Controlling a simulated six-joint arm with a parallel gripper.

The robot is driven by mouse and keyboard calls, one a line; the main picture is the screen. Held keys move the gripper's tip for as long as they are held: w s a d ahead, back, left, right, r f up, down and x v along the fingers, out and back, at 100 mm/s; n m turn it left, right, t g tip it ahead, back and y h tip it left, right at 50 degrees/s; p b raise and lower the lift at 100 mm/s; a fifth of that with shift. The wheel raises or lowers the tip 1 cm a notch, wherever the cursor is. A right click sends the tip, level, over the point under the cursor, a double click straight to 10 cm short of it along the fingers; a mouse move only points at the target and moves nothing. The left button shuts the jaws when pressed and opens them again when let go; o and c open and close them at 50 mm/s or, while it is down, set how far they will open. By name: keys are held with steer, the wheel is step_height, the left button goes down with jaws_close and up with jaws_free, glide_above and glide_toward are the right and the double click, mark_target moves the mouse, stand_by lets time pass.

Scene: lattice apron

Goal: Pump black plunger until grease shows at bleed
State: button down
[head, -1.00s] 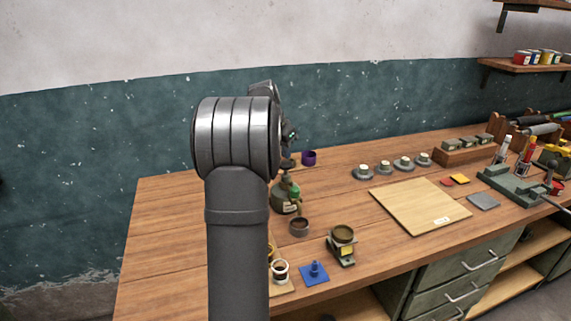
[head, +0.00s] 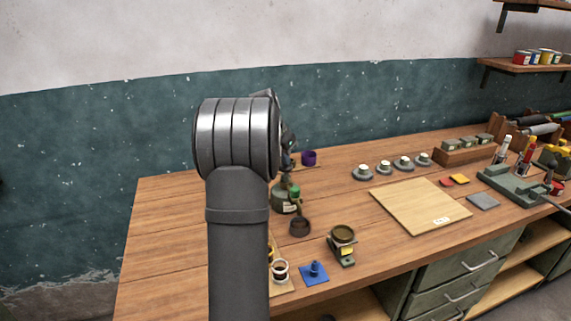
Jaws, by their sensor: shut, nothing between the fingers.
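A dark green rounded pot with a pale label (head: 286,206) stands on the bench just right of my forearm. It has a bright green part near its top. My gripper (head: 287,167) is mostly hidden behind my arm; its dark end shows just above the pot, shut with nothing seen in it. I cannot tell whether it touches the pot. I cannot make out a black plunger or a bleed point clearly; the pot's top is partly covered. No grease can be made out.
A dark round dish (head: 300,227) is close in front of the pot.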

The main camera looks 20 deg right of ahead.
steer(key=shift+f, duration=0.75)
steer(key=shift+r, duration=1.85)
steer(key=shift+f, duration=0.2)
